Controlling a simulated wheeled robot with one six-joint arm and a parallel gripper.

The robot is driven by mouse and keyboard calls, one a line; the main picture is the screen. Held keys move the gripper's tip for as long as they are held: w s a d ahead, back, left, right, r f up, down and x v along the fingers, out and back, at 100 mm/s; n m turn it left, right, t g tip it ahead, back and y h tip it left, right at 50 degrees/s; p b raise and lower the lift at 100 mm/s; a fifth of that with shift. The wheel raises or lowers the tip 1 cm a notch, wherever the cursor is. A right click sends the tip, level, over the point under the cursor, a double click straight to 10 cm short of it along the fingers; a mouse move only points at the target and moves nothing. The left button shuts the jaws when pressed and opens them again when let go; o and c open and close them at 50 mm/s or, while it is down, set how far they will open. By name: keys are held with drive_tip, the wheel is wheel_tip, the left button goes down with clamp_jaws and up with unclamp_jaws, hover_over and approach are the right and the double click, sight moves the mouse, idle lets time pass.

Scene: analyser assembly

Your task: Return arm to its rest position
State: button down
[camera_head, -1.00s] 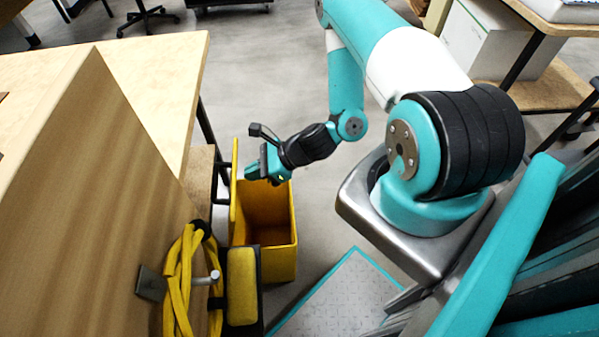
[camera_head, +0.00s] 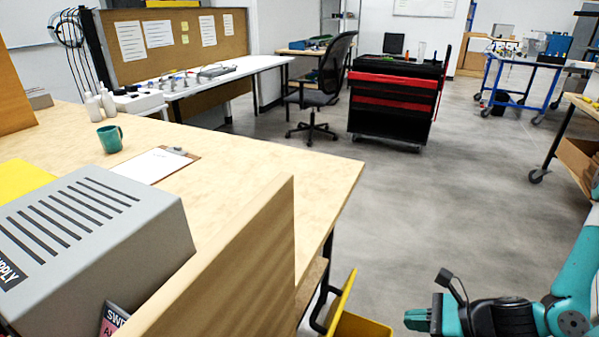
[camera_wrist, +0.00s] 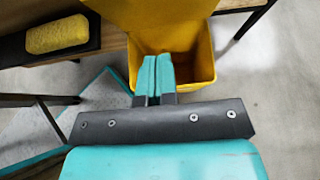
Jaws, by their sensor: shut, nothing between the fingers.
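My gripper (camera_head: 418,320) is at the lower right of the head view, pointing left, with my teal arm running off the right edge. In the wrist view the two teal fingers (camera_wrist: 152,78) lie together, shut with nothing between them. They show in front of a yellow bin (camera_wrist: 200,65). The same bin (camera_head: 362,325) shows at the bottom of the head view, left of the gripper and apart from it in that picture. Most of my arm is outside the head view.
A wooden table (camera_head: 255,160) holds a grey supply box (camera_head: 130,250), a teal mug (camera_head: 110,139) and a clipboard (camera_head: 155,165). A wooden panel (camera_head: 240,255) rises near its edge. A black-red tool cart (camera_head: 395,95) stands farther back. The grey floor between is open.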

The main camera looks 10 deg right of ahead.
drive_tip(key=w+a+r+n+g+h+p, duration=0.1)
drive_tip(key=a+r+n+g+p, duration=0.3)
drive_tip(key=r+n, duration=0.65)
drive_tip(key=w+a+r+n+g+p, duration=0.1)
drive_tip(key=a+r+n+g+p, duration=0.15)
drive_tip(key=a+r+n, duration=0.75)
drive_tip(key=s+r+n+h+p, duration=0.1)
drive_tip(key=s+r+n, duration=0.2)
drive_tip(key=r, duration=0.4)
drive_tip(key=s+a+r+n+h+p, duration=0.1)
drive_tip(key=s+r+n+p, duration=0.1)
drive_tip(key=s+r+n, duration=0.2)
drive_tip(key=s+a+r+n+h+p, duration=0.1)
drive_tip(key=s+r+n, duration=0.3)
drive_tip(key=r, duration=0.6)
drive_tip(key=shift+s+a+r+n+g+h, duration=0.15)
drive_tip(key=shift+r+n+g+h, duration=0.1)
drive_tip(key=shift+n+g+h, duration=0.25)
